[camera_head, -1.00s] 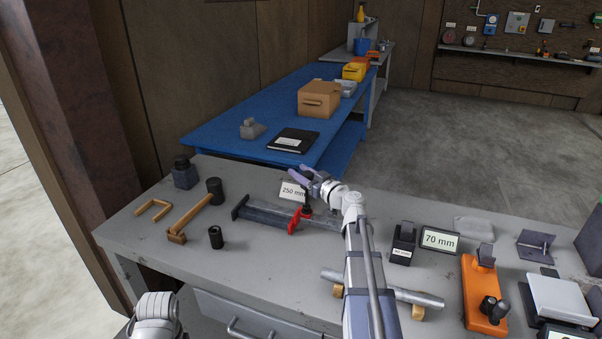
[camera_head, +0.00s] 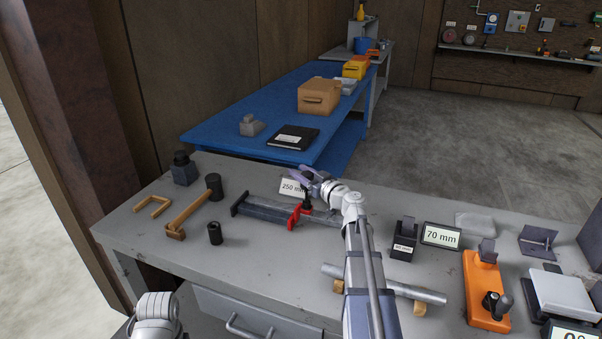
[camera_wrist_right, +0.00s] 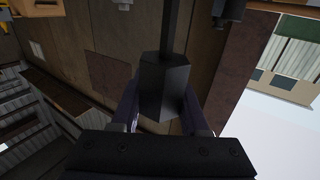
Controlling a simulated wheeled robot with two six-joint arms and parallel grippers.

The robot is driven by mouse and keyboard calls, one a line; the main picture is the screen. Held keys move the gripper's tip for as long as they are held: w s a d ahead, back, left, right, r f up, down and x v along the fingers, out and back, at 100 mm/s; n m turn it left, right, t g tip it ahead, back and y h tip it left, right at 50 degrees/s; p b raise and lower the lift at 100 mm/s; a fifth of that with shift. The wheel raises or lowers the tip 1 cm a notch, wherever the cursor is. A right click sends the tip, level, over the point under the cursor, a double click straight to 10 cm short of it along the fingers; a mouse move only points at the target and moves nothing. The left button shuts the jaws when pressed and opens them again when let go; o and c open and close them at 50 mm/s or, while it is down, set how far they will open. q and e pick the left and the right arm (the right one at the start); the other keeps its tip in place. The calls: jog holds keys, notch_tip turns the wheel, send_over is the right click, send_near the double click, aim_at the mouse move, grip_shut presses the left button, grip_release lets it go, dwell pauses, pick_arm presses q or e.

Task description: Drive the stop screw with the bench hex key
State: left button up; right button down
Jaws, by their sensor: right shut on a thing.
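My right gripper (camera_head: 308,178) is over the workbench, above the dark steel stop rail (camera_head: 266,213) with its red stop (camera_head: 295,216). It is shut on the black hex key (camera_wrist_right: 165,85). In the right wrist view the key's thick six-sided grip sits between the two purple fingers, and a thin shaft runs from it. In the head view a dark piece of the key (camera_head: 306,201) shows below the gripper, next to the red stop. The stop screw is too small to make out, and I cannot tell whether the key tip touches it. My left gripper is out of view.
A "250 mm" card (camera_head: 291,187) stands just behind the rail. A mallet (camera_head: 193,207) and a black cylinder (camera_head: 215,233) lie to the left. A steel bar (camera_head: 425,294) rests on wooden blocks in front. A "70 mm" sign (camera_head: 441,236) and orange fixture (camera_head: 484,285) stand right.

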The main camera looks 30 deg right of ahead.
jog(key=shift+f+b, duration=0.3)
jog(key=shift+f, duration=0.1)
jog(key=shift+c, duration=1.7)
grip_release()
jog(key=shift+s, duration=0.15)
jog(key=s+d, duration=0.1)
jog(key=s, duration=0.6)
jog(key=shift+s+d, duration=0.2)
